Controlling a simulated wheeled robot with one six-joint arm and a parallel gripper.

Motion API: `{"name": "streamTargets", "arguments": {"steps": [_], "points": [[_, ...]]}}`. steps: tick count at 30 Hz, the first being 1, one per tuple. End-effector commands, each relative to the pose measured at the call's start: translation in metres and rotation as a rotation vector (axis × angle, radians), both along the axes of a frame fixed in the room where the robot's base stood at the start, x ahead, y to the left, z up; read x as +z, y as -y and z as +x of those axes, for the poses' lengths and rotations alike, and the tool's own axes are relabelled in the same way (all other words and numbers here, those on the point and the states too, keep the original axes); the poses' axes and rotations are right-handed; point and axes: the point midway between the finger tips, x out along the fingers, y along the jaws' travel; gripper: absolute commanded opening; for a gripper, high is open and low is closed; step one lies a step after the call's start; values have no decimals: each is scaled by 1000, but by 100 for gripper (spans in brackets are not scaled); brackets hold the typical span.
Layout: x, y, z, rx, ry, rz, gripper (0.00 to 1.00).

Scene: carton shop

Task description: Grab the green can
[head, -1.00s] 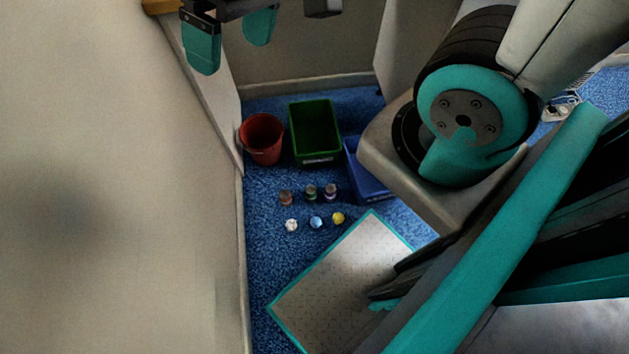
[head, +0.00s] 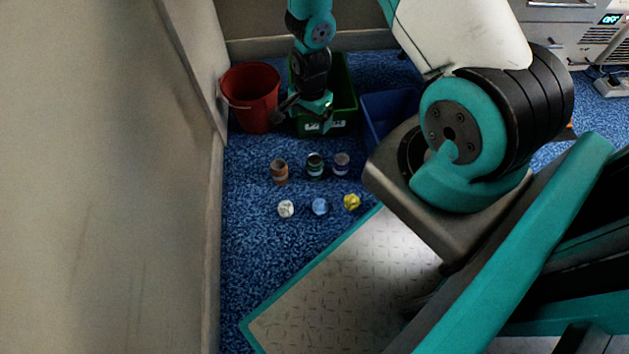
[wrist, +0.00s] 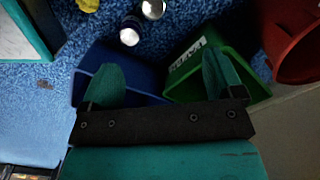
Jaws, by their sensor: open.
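The green can (head: 315,166) stands upright on the blue carpet, in the middle of a row of three cans in the head view. A brown can (head: 280,172) is left of it and a purple can (head: 341,163) right. In the wrist view two can tops show at the upper edge; the nearer has a purple side (wrist: 130,30), and the silver one (wrist: 153,9) appears to be the green can, its side barely visible. My gripper (wrist: 162,75) is open and empty, above the bins and apart from the cans. In the head view its fingers are not clear.
Behind the cans stand a red bucket (head: 251,95), a green bin (head: 345,88) and a blue bin (head: 388,112). White (head: 286,209), blue (head: 320,206) and yellow (head: 352,202) balls lie in front. A wall (head: 190,180) runs along the left. Carpet between cans and bins is clear.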

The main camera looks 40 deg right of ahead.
Motion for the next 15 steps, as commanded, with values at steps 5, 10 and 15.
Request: {"name": "streamTargets", "arguments": {"steps": [5,10,15], "points": [[-50,12,-9,-77,-11,-20,87],[-80,13,-11,-87,-13,-24,87],[-121,12,-11,-85,-14,-23,87]]}}
